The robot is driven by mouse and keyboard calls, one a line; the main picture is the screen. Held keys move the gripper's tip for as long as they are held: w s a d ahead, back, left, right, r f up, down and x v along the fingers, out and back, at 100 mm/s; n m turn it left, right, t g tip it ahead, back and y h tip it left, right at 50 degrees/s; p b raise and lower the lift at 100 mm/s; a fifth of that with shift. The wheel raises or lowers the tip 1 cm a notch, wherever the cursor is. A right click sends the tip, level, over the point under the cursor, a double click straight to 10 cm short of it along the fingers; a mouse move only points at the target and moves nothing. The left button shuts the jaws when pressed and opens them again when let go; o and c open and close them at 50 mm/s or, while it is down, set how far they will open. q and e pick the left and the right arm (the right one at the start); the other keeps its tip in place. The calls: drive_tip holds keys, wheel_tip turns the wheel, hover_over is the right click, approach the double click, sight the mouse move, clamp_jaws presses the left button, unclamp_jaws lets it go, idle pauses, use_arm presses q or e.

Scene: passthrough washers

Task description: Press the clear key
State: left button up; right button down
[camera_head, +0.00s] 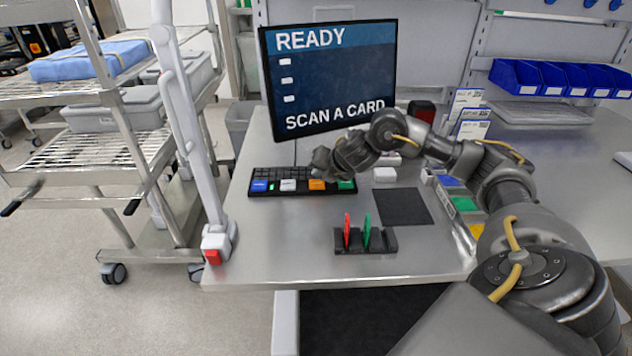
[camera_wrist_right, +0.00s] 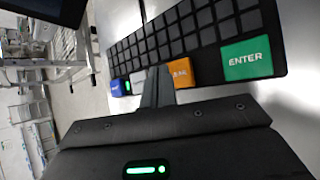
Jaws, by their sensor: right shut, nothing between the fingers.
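A black keypad (camera_head: 303,181) lies on the table below the monitor, with blue, white, orange and green keys along its front edge. The green key (camera_wrist_right: 246,58) reads ENTER. The labels on the orange key (camera_wrist_right: 182,72), white key (camera_wrist_right: 138,76) and blue key (camera_wrist_right: 116,88) are too small to read, so I cannot tell which is clear. My right gripper (camera_head: 321,161) is over the keypad. In the right wrist view its shut, empty fingers (camera_wrist_right: 157,75) appear between the white and orange keys, partly covering both. I cannot tell whether they touch. My left gripper is not in view.
The monitor (camera_head: 330,75) reads READY and SCAN A CARD. A black holder (camera_head: 365,240) with a red card and a green card stands nearer the front, by a dark mat (camera_head: 403,207). A white post (camera_head: 185,120) stands at the table's left edge.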

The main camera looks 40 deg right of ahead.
sight(319, 185)
drive_tip(key=shift+r+p, duration=1.75)
drive_tip(key=shift+r, duration=0.4)
